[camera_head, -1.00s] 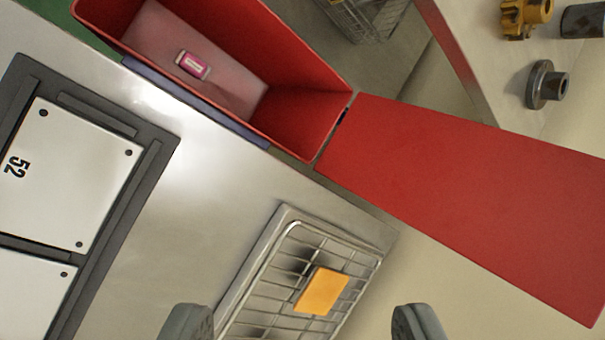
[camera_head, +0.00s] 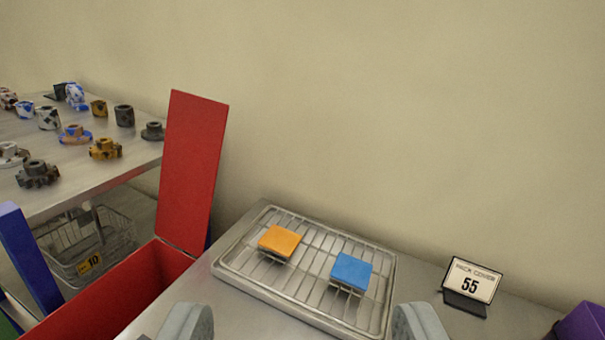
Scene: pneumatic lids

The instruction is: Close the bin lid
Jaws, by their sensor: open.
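The red bin (camera_head: 107,304) is at the lower left, partly cut off by the bottom edge. Its red lid (camera_head: 193,165) stands open and upright, hinged at the bin's far end. My gripper (camera_head: 303,325) shows as two grey fingertips at the bottom edge, wide apart with nothing between them. It is to the right of the bin and lid, and apart from both in the picture.
A wire rack tray (camera_head: 312,310) holds an orange block (camera_head: 280,241) and a blue block (camera_head: 351,271). A table (camera_head: 75,183) with several gears is at left, above a wire basket (camera_head: 88,243). A plain wall is behind.

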